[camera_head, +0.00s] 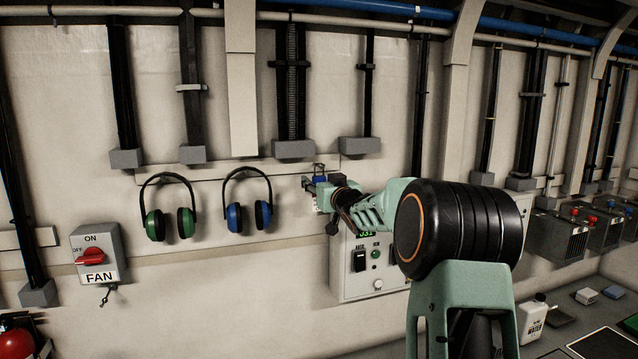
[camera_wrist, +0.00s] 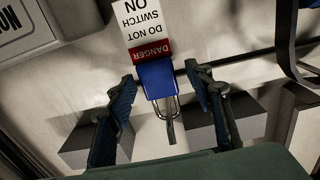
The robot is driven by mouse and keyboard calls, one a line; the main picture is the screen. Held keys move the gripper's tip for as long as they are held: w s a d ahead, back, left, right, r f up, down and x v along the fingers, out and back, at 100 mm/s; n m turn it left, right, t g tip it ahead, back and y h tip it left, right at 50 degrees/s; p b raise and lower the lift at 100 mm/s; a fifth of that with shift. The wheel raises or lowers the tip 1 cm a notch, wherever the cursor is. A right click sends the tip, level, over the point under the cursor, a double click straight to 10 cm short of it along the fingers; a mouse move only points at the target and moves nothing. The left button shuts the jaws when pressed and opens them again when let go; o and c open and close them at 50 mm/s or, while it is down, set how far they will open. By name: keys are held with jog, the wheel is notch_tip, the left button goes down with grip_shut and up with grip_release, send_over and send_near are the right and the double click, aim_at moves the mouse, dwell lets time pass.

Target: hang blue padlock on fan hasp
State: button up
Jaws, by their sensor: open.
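The blue padlock (camera_wrist: 156,80) sits between my open fingers in the wrist view, apart from both. Its shackle has a dark peg or hook at its end, and a red and white danger tag (camera_wrist: 146,30) is next to its body. In the head view the padlock (camera_head: 320,180) is a small blue patch on the wall, partly hidden by my gripper (camera_head: 314,186). In the wrist view my gripper (camera_wrist: 170,98) has one finger on each side of the padlock. The fan hasp (camera_head: 107,294) hangs below the FAN switch box (camera_head: 97,254) at the left.
Green earmuffs (camera_head: 169,222) and blue earmuffs (camera_head: 248,215) hang on the wall between the fan box and my gripper. A control panel (camera_head: 346,270) stands out just below my arm. Grey blocks (camera_head: 293,150) with vertical conduits line the wall above.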

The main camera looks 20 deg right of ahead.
jog(key=shift+w, duration=0.1)
grip_shut()
dwell(0.4)
jog(key=shift+r, duration=0.1)
jog(key=shift+r, duration=0.75)
jog(key=s+b, duration=0.2)
jog(key=s, duration=1.6)
jog(key=shift+b, duration=0.4)
